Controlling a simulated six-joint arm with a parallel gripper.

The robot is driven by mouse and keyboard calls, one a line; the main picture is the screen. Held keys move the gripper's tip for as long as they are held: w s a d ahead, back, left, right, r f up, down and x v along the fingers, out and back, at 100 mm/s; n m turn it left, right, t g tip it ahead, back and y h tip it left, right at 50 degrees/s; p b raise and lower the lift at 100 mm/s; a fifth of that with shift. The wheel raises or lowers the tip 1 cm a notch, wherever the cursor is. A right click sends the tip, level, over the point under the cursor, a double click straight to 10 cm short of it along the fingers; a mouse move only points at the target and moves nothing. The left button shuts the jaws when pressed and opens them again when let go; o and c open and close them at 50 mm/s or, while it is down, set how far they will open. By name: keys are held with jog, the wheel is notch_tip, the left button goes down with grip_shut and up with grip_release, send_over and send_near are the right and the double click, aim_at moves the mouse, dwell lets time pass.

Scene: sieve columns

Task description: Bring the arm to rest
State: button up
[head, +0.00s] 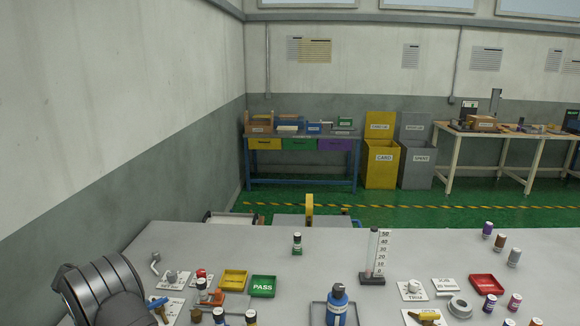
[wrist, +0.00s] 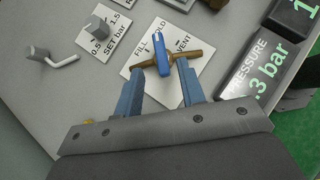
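My gripper (wrist: 160,74) shows in the wrist view with its two blue fingers spread apart and nothing clasped between them. The fingertips are on either side of a valve's blue handle (wrist: 161,58), close above its brown cross pipe (wrist: 199,54). I cannot tell whether they touch it. The valve stands on a white card (wrist: 133,68) marked FILL, HOLD and VENT. In the head view my dark wrist is at the lower left, beside the blue handle (head: 157,302); the fingertips are hidden there.
In the wrist view a grey knob (wrist: 98,27) on a SET bar card, a bent lever (wrist: 52,57) and a PRESSURE display (wrist: 237,88) surround the valve. In the head view a yellow tray (head: 234,278), a green PASS tray (head: 262,286) and a scaled column (head: 373,258) stand rightward.

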aim_at(157, 301)
jog(key=shift+x, duration=2.7)
jog(key=v, duration=1.8)
jog(key=x, duration=1.7)
jog(key=shift+w+d+f, duration=0.15)
jog(key=shift+d+f, duration=0.05)
jog(key=shift+f, duration=0.1)
jog(key=shift+w+d+f+n, duration=0.1)
jog(key=shift+n, duration=0.2)
jog(key=shift+n+t+y, duration=0.3)
jog(key=shift+y, duration=0.1)
jog(key=n+t+y, duration=0.1)
jog(key=n+y, duration=0.1)
jog(key=n, duration=0.1)
jog(key=n+y, duration=0.2)
jog(key=n, duration=0.1)
jog(key=shift+d+t, duration=0.25)
jog(key=shift+t, duration=0.15)
